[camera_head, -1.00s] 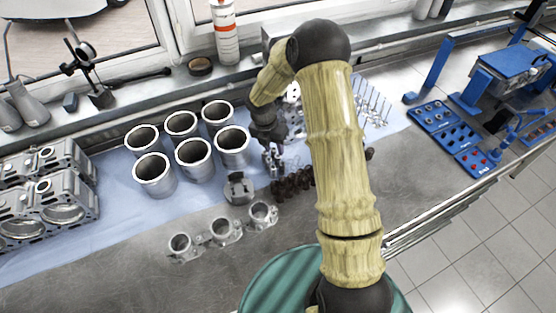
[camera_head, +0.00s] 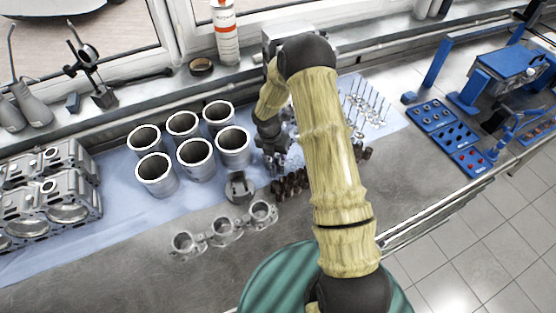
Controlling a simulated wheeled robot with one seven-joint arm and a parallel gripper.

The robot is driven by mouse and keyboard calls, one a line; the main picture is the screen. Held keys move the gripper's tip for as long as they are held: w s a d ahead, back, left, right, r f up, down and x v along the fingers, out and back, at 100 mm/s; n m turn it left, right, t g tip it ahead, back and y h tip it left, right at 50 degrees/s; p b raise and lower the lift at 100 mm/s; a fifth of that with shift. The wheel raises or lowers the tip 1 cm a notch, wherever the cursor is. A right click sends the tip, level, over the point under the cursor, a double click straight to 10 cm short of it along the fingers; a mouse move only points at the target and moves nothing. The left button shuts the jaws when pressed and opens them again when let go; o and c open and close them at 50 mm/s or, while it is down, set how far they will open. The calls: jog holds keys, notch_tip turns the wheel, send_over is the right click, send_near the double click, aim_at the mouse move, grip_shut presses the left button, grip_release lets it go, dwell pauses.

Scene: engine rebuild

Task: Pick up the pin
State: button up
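My gripper (camera_head: 273,160) points down over the blue cloth, just right of the metal cylinders and above small grey metal parts. My own arm covers part of this area, and the fingers are too small and dark to tell whether they are open or shut. I cannot make out the pin; it may be hidden by my gripper or arm, or be too small to pick out.
Several cylinder liners (camera_head: 194,158) stand left of my gripper. A piston-like part (camera_head: 240,188), dark parts (camera_head: 290,184) and ringed castings (camera_head: 223,232) lie in front. Upright valves (camera_head: 366,100) stand at the right. Engine blocks (camera_head: 45,195) are far left.

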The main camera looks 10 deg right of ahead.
grip_shut()
jog(key=shift+r, duration=0.15)
notch_tip(320, 180, up, 28)
jog(key=b, duration=0.4)
jog(key=shift+b, duration=0.3)
jog(key=shift+f, duration=0.2)
